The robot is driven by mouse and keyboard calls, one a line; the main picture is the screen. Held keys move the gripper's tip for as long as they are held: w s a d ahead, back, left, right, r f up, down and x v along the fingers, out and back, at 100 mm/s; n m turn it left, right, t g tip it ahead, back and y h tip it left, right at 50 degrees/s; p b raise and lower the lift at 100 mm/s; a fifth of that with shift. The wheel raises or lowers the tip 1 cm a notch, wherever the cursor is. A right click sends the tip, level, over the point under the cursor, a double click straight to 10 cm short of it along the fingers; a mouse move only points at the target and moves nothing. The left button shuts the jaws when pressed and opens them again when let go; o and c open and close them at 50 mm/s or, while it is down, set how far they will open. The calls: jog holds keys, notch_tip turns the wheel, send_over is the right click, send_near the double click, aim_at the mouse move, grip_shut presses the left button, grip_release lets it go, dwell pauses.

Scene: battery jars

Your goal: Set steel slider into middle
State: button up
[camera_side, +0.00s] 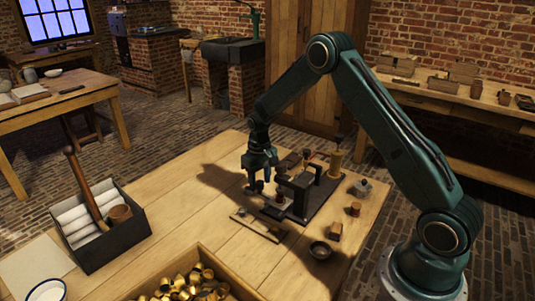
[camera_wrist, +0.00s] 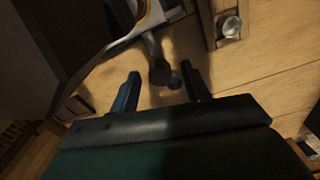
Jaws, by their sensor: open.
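My gripper (camera_side: 259,179) is open and points down over the table, at the left end of the dark apparatus. In the wrist view its two fingers (camera_wrist: 162,83) are apart, with a dark round knob (camera_wrist: 159,72) on a stem showing between and beyond them; I cannot tell whether they touch it. The knob's stem runs to a pale metal part (camera_wrist: 146,18). A low wooden strip (camera_side: 262,228) lies in front of the apparatus, with a small shiny metal knob (camera_wrist: 230,25) at it in the wrist view. This may be the steel slider; I cannot tell for sure.
The dark apparatus (camera_side: 300,190) stands right of my gripper. A grey box (camera_side: 125,236) and a crate of brass pieces (camera_side: 190,280) stand left and front. Table between is clear.

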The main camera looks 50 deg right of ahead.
jog(key=shift+c, duration=0.2)
grip_shut()
jog(key=d, duration=0.8)
jog(key=shift+o, duration=0.2)
grip_release()
jog(key=shift+r, duration=0.1)
notch_tip(320, 180, up, 14)
dwell(0.5)
